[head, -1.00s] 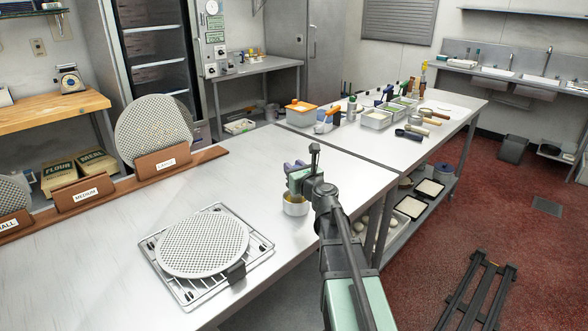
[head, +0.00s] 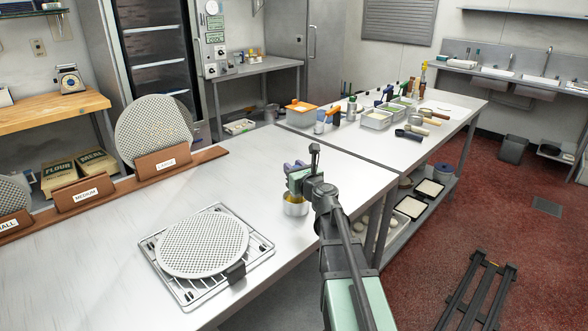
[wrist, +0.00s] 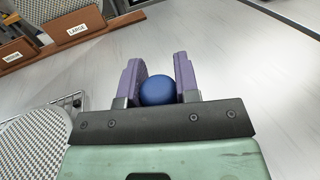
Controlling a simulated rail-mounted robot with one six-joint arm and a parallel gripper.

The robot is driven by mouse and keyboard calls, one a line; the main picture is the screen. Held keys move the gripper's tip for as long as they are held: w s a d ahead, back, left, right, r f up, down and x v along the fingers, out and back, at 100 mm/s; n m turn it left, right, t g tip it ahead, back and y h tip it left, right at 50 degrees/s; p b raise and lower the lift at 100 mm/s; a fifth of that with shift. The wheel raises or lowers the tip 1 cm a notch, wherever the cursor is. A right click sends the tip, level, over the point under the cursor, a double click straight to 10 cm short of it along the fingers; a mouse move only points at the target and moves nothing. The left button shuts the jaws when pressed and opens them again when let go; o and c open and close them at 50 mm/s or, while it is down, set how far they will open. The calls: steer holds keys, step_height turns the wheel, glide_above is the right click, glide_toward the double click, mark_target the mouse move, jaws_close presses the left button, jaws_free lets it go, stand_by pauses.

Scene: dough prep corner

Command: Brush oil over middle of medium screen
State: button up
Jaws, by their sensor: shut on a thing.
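A round perforated metal screen (head: 203,246) lies flat on a wire rack (head: 187,288) on the near worktable; part of it shows in the wrist view (wrist: 32,150). The holder labelled MEDIUM (head: 84,194) stands empty behind it. My gripper (head: 294,167) is to the right of the screen, over a small cup (head: 295,208) with yellow oil inside. In the wrist view its purple fingers are shut on a blue rounded handle end (wrist: 157,90), seemingly the brush's. The brush's lower part is mostly hidden, so I cannot tell whether its bristles touch the oil.
A dark clip or handle (head: 235,271) sits at the screen's near right edge. A large screen (head: 154,130) stands in the LARGE holder (head: 163,162) at the back. The table between rack and cup is clear. Tubs and tools crowd the far table (head: 400,150).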

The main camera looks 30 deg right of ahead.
step_height(320, 180, up, 7)
steer(key=p, duration=0.6)
steer(key=shift+p, duration=0.35)
